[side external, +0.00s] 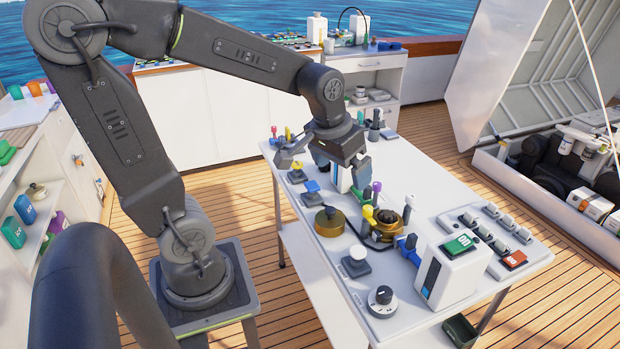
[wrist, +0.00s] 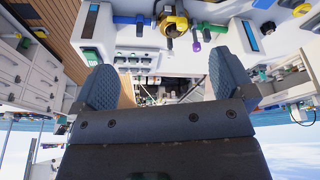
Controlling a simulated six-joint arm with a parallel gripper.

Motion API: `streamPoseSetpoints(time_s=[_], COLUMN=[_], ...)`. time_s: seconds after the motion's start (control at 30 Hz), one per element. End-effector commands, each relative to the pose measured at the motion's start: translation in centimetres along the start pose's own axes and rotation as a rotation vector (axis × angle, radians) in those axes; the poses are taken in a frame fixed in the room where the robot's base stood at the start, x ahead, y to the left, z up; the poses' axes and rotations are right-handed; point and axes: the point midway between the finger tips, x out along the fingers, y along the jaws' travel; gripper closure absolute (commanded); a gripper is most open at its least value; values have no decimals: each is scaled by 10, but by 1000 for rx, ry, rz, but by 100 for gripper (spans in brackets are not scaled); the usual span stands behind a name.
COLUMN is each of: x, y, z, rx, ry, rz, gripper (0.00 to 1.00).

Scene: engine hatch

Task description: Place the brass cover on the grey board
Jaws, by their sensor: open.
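A round, flat-topped brass cover (side external: 330,222) sits upright on the light table, left of the brass housing (side external: 390,221). The housing has a dark centre; it also shows in the wrist view (wrist: 174,23), among coloured handles. A pale grey board with rows of switches (side external: 484,226) lies at the table's right; I cannot tell whether it is the board named. My gripper (side external: 326,160) is above the table's far left part, beyond the cover and apart from it. In the wrist view its fingers (wrist: 167,78) are spread, with nothing between them. The cover is not clearly seen there.
A white box with a green-topped block (side external: 452,272) stands at the near right. A white knob (side external: 356,262) and a dial (side external: 382,301) lie near the front edge. Blue, purple and yellow handles (side external: 368,214) rise near the cover. A blue-striped box (side external: 341,178) stands by my gripper.

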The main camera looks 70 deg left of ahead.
Motion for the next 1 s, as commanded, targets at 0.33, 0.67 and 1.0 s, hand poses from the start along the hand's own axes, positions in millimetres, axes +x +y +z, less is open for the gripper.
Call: streamPoseSetpoints(time_s=[0.33, 0.67, 1.0], x=[-63, -67, -68], y=[36, 37, 37], z=[82, 94, 93], rx=[267, 303, 301], ry=[175, 196, 196], rz=[85, 97, 97], gripper=[0, 0, 0])
